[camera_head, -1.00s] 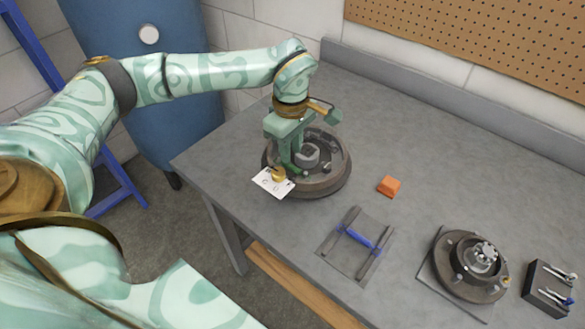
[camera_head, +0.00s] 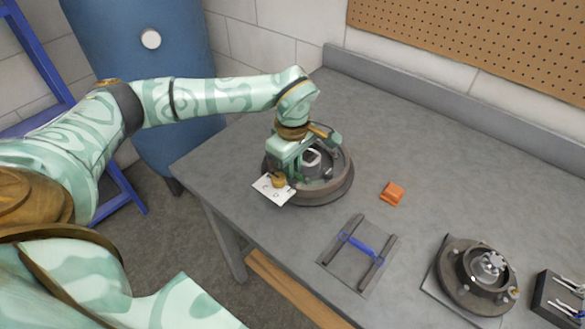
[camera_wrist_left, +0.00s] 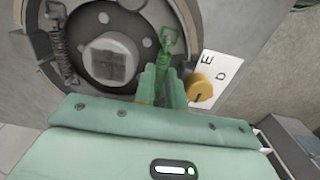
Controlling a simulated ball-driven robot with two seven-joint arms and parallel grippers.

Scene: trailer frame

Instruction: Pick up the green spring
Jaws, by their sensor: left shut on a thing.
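The green spring (camera_wrist_left: 167,42) shows in the left wrist view as a thin coil with a hooked end, lying against the face of the round brake assembly (camera_wrist_left: 125,15). My left gripper (camera_wrist_left: 163,82) is shut on the green spring near its lower part, and the fingers hide that part. In the head view my left gripper (camera_head: 297,176) is low over the near left side of the brake assembly (camera_head: 335,190), and the spring cannot be made out there. My right gripper is not in view.
A white card (camera_head: 268,190) with a yellow knob (camera_head: 278,180) is beside the gripper. A dark spring (camera_wrist_left: 59,45) is on the assembly's other side. An orange block (camera_head: 392,193), a tray with a blue-handled tool (camera_head: 357,244) and a second assembly (camera_head: 475,278) are to the right.

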